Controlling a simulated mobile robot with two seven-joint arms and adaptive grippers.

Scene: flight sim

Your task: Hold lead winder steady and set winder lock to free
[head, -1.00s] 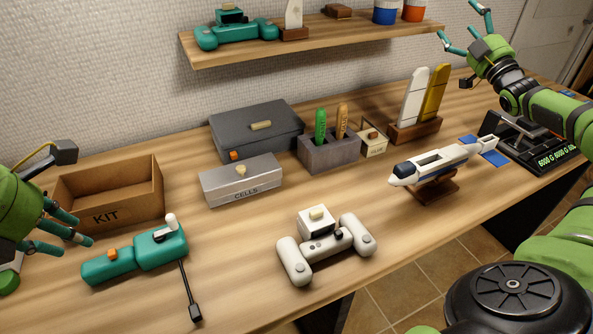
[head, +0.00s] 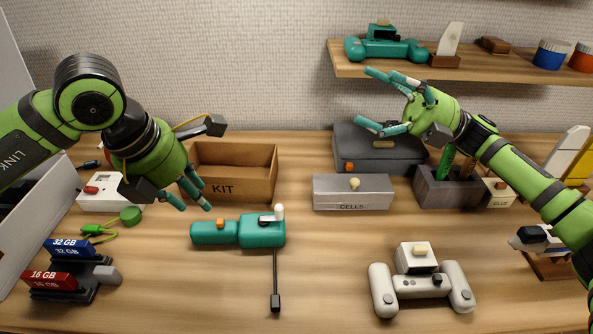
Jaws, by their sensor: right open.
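The lead winder is a teal two-part body (head: 262,233) lying on the table at centre left, with a black lead (head: 275,270) running from it to a dark plug. It carries an orange knob (head: 220,223) and a white-tipped lever (head: 279,212); I cannot tell which is the winder lock. My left gripper (head: 189,198) is just above and left of the winder, fingers spread, empty and apart from it. My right gripper (head: 368,98) is open and empty, raised over the grey case, up and right of the winder.
An open KIT box (head: 262,181) stands behind the winder. A CELLS box (head: 352,192), grey case (head: 350,150) and white controller (head: 424,293) lie to the right. Memory modules (head: 60,281) are at left front. A shelf (head: 470,78) overhangs the back right. Table around the lead is clear.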

